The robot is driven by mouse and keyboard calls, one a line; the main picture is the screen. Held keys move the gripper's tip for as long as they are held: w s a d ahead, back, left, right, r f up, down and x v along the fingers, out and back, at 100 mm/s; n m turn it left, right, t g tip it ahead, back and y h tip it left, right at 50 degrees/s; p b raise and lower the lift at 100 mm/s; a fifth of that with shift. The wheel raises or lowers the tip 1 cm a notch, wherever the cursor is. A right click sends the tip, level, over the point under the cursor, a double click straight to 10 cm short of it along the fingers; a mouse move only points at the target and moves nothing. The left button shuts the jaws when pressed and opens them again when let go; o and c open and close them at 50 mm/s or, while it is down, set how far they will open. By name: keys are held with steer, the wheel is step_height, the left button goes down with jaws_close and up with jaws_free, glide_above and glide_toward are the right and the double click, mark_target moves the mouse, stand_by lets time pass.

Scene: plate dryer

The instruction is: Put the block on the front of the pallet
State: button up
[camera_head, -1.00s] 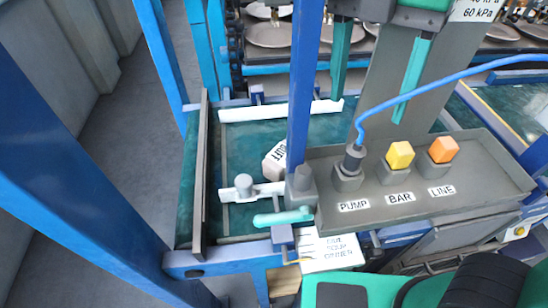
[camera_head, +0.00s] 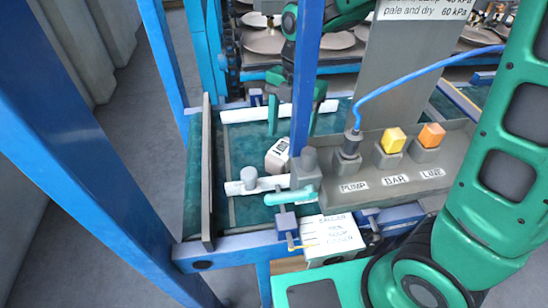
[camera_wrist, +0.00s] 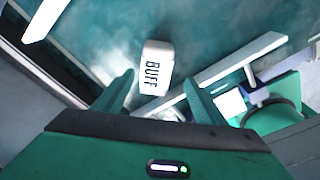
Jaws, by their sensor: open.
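The white block (camera_head: 278,156) marked BUFF lies on the teal bed, just behind the near white bar. The blue post partly covers it in the head view. In the wrist view the block (camera_wrist: 156,66) lies ahead of and between my fingertips, with its lettering facing the camera. My gripper (camera_head: 295,120) is open above the bed, its fingers pointing down on either side of the post. It also shows in the wrist view (camera_wrist: 158,88) with nothing clasped between its fingers. I cannot tell which part is the pallet.
The near white bar (camera_head: 262,185) with a grey knob and the far white bar (camera_head: 255,113) cross the bed. The blue post (camera_head: 304,80) stands close to the block. A control box (camera_head: 400,165) with yellow and orange buttons is at right. Bare teal bed (camera_head: 240,145) lies left of the block.

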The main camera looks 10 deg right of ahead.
mark_target(284, 149)
steer(key=shift+s+a+f, duration=0.1)
steer(key=shift+a+f, duration=0.15)
steer(key=shift+f, duration=1)
steer(key=shift+a+f, duration=0.2)
steer(key=shift+f, duration=1.05)
steer(key=shift+s+a+f, duration=0.1)
steer(key=shift+a+f, duration=0.15)
steer(key=shift+f, duration=1)
steer(key=shift+c, duration=0.6)
steer(key=shift+w, duration=0.1)
jaws_close()
